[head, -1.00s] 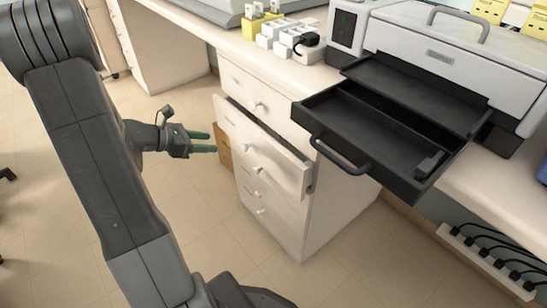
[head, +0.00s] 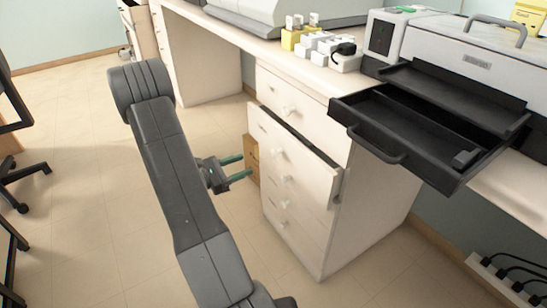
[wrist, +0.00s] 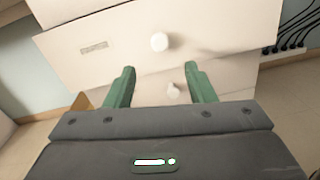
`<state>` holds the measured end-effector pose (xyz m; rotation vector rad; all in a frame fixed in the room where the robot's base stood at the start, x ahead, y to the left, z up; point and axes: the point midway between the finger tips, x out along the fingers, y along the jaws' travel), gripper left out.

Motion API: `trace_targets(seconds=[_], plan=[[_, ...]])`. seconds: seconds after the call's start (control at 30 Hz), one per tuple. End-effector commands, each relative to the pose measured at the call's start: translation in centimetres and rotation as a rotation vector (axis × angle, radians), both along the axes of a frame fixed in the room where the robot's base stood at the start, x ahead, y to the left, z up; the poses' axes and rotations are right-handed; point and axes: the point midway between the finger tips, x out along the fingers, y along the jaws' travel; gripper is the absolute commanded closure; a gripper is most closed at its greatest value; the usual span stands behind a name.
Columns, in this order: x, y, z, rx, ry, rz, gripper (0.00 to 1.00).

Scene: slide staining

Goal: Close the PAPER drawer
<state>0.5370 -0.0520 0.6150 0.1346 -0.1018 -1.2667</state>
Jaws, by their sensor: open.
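A white drawer (head: 292,147) in the white cabinet under the counter is pulled partway out, second from the top. It has a round knob (head: 278,153). In the wrist view the drawer front (wrist: 205,45) fills the upper part, with its knob (wrist: 159,41) near the middle and a small label (wrist: 94,47) too blurred to read. My gripper (head: 246,166) is open and empty, with its green fingers pointing toward the cabinet, left of the drawer front. In the wrist view the fingertips (wrist: 160,68) are spread below the knob. I cannot tell whether they touch the drawer.
The top drawer (head: 290,103) and the lower drawers (head: 286,206) look shut. A black tray (head: 420,135) juts from the machine on the counter above. A cardboard box (head: 252,158) stands beside the cabinet. The floor (head: 90,225) at left is clear up to a dark chair (head: 22,180).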

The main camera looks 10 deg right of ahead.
Motion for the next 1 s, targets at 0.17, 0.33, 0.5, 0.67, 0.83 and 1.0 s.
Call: trace_targets(seconds=[0.17, 0.33, 0.5, 0.67, 0.83, 1.0], plan=[[0.9, -3.2, -0.2, 0.002, 0.000, -0.005, 0.51], [1.7, -6.0, -0.2, 0.002, 0.001, -0.007, 0.51], [2.5, -8.4, -0.1, 0.001, -0.001, -0.005, 0.51], [3.0, -9.8, -0.1, 0.002, 0.001, -0.002, 0.51], [3.2, -10.4, 0.0, 0.002, 0.002, -0.002, 0.51], [3.2, -10.4, 0.0, 0.002, 0.002, -0.001, 0.51]])
